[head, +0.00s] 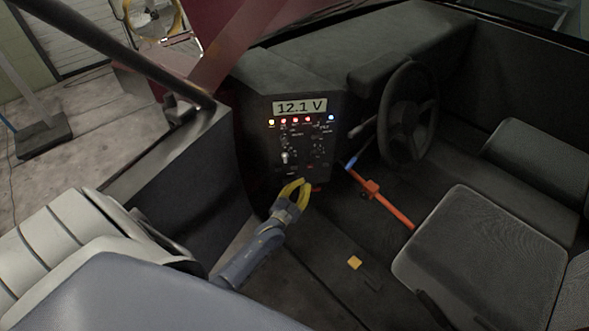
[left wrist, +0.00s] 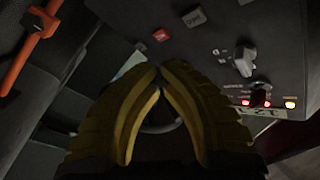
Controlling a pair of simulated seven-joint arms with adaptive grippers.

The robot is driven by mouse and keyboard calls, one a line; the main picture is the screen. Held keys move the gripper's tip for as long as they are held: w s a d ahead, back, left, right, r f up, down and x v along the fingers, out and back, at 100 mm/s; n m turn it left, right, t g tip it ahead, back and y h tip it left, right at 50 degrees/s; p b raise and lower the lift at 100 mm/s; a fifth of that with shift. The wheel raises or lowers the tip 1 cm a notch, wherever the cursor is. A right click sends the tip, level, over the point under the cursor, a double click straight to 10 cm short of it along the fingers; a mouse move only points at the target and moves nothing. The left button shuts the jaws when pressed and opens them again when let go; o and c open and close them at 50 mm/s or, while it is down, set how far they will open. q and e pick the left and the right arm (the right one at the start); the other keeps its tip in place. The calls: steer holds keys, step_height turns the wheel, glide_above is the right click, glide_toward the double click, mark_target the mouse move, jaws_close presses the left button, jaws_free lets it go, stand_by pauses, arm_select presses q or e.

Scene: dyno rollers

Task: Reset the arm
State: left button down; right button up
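My left arm reaches into the vehicle cabin, and its yellow-fingered left gripper (head: 296,190) is just in front of the lower part of the dark control panel (head: 262,150). In the left wrist view the two yellow fingers of the left gripper (left wrist: 158,80) have their tips together, with a gap lower down and no object seen between them. The panel in that view shows a red button (left wrist: 162,35), a dark button (left wrist: 194,17) and a grey knob (left wrist: 245,60). I cannot tell whether the fingertips touch the panel. My right gripper is not in view.
The panel display (head: 300,106) reads 12.1 V above a row of lit lamps. An orange bar (head: 392,210) lies right of the gripper. A steering wheel (head: 408,112) and dark seat (head: 480,255) stand further right. A small yellow block (head: 354,262) is on the floor.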

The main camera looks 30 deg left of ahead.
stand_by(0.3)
arm_select(q)
steer(key=s+d+f+n+g, duration=0.1)
steer(key=s+f+g, duration=0.2)
steer(key=s+f, duration=0.3)
steer(key=s+d+f+n+g, duration=0.1)
steer(key=s+f, duration=0.6)
steer(key=f, duration=0.7)
steer(key=s+d+f+n+g+h, duration=0.1)
steer(key=s+d+f+g, duration=0.1)
steer(key=s+f+g, duration=0.4)
steer(key=shift+s+d+f, duration=0.1)
steer(key=shift+f, duration=1.05)
steer(key=shift+s+d+f, duration=0.1)
steer(key=shift+f, duration=1)
steer(key=s+d+f+g, duration=0.1)
steer(key=s+f, duration=0.3)
steer(key=s, duration=0.8)
steer(key=s+d+f+g, duration=0.2)
steer(key=s+f+g, duration=0.2)
steer(key=s, duration=0.8)
steer(key=s+d+f+g, duration=0.1)
steer(key=s+f, duration=0.3)
steer(key=s, duration=0.8)
steer(key=shift+s+d+f+g, duration=0.3)
steer(key=shift+s+f+g, duration=0.05)
steer(key=shift+g, duration=0.55)
